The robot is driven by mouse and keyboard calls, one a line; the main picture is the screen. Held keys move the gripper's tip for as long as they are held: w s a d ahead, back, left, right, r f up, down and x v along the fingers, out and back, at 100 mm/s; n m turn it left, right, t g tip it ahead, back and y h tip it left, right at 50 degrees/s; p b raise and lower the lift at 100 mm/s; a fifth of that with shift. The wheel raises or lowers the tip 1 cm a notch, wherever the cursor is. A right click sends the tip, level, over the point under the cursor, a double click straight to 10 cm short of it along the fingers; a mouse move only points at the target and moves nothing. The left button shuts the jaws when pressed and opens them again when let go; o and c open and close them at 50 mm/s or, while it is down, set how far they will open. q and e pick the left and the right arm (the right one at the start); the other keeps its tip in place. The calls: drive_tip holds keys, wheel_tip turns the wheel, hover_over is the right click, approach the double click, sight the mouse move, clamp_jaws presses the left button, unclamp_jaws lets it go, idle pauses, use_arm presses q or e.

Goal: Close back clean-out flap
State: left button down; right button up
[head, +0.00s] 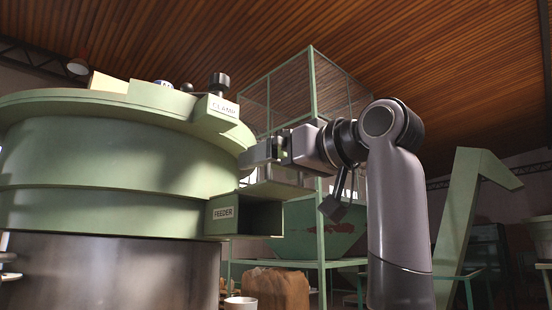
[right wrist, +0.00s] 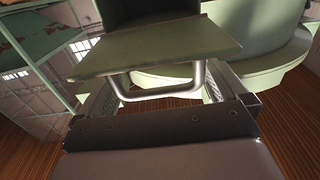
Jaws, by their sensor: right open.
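The clean-out flap (head: 277,189) is a flat green plate that stands out from the mouth of the box labelled FEEDER (head: 260,216) on the green drum. In the right wrist view the flap (right wrist: 155,50) lies across the front of my gripper, and its grey bar handle (right wrist: 165,91) shows below its edge. My right gripper (head: 260,153) is just above the flap in the head view. Its two fingers are apart, one on each side of the handle in the wrist view. I cannot tell whether they touch it. My left gripper is not in view.
The green drum (head: 100,150) with a part labelled CLAMP (head: 222,106) fills the left. A green frame with a hopper (head: 318,238) stands behind my right arm.

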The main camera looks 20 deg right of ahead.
sight(295, 187)
drive_tip(key=shift+w+a, duration=0.1)
drive_tip(key=shift+w, duration=0.1)
drive_tip(key=c, duration=1.2)
drive_tip(key=shift+s+f+b, duration=0.1)
drive_tip(key=shift+f+b, duration=0.25)
drive_tip(key=shift+b, duration=0.4)
drive_tip(key=shift+c, duration=0.2)
drive_tip(key=t+b, duration=0.1)
drive_tip(key=f+t+y+b, duration=0.1)
drive_tip(key=b, duration=0.1)
drive_tip(key=s+t+b, duration=0.1)
drive_tip(key=b, duration=0.1)
drive_tip(key=shift+d+f+t, duration=0.2)
drive_tip(key=shift+d+t, duration=0.1)
drive_tip(key=shift+s+f+t+y+b, duration=0.15)
drive_tip(key=shift+t+y+b, duration=0.15)
drive_tip(key=shift+t+b, duration=0.35)
drive_tip(key=shift+s+f+t+y+b, duration=0.15)
drive_tip(key=shift+t+y+b, duration=0.15)
drive_tip(key=shift+t+b, duration=0.35)
drive_tip(key=shift+d, duration=0.1)
